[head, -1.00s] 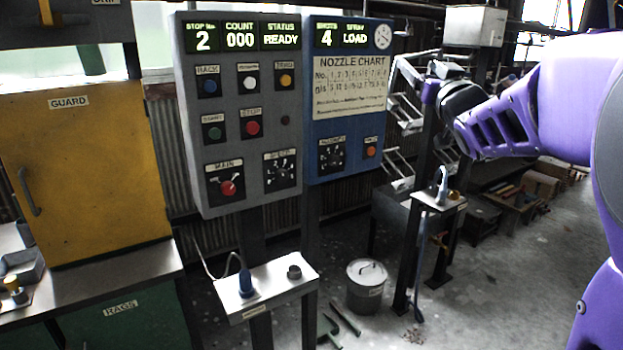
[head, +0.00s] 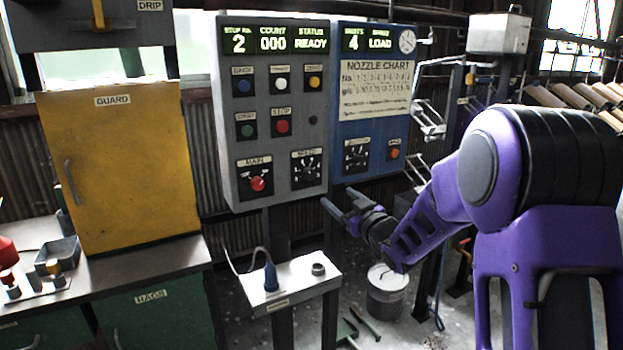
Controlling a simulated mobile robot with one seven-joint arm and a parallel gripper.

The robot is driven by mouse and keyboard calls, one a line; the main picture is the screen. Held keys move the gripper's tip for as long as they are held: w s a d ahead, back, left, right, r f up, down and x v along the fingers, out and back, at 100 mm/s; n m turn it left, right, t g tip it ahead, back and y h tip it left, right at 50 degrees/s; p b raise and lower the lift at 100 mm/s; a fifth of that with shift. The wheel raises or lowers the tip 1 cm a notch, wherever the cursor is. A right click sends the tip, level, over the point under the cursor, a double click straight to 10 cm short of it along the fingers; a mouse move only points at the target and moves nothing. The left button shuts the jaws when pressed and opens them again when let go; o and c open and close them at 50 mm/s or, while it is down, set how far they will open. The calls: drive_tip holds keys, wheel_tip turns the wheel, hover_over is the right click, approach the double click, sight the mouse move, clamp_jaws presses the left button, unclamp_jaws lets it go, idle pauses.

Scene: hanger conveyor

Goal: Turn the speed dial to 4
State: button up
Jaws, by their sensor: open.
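The speed dial (head: 306,166) is a black dial with white marks on the lower right of the grey control panel (head: 233,110). Its label and pointer are too small to read surely. My gripper (head: 336,207) is open and empty, below and right of the dial, apart from the panel. Its fingers point left toward the panel posts. Nothing hides the dial.
A red main switch (head: 257,184) sits left of the dial. A blue panel (head: 371,125) with another dial (head: 356,156) adjoins on the right. A small stand (head: 295,281) with a blue plug is below. A yellow guard cabinet (head: 120,165) stands left.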

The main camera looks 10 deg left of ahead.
sight(310, 175)
drive_tip(key=x, duration=1.6)
clamp_jaws()
